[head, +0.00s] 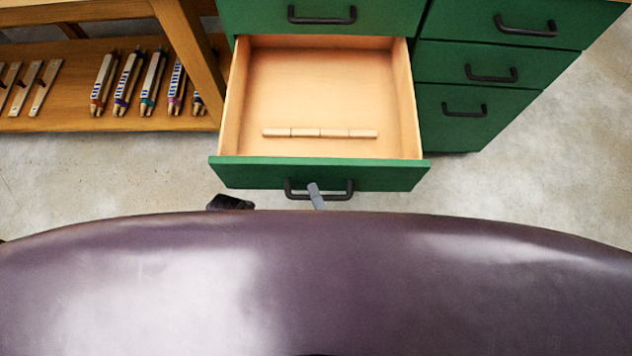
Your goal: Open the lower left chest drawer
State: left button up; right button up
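The green chest (500,70) stands at the back. Its lower left drawer (225,172) is pulled out well towards me, showing a pale wooden inside. The drawer's black bar handle (343,190) is on its green front. A grey finger of my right gripper (316,196) overlaps the middle of this handle. The rest of that gripper is hidden, so I cannot tell whether it grips the bar.
Several small wooden blocks (320,133) lie in a row inside the drawer. An upper drawer and the right-hand drawers look shut. A wooden shelf (60,125) with bundled sticks stands left. A dark curved surface covers the lower view. Bare floor shows on the right.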

jog(key=o, duration=0.4)
jog(key=v, duration=0.8)
jog(key=shift+w, duration=0.1)
dwell(0.4)
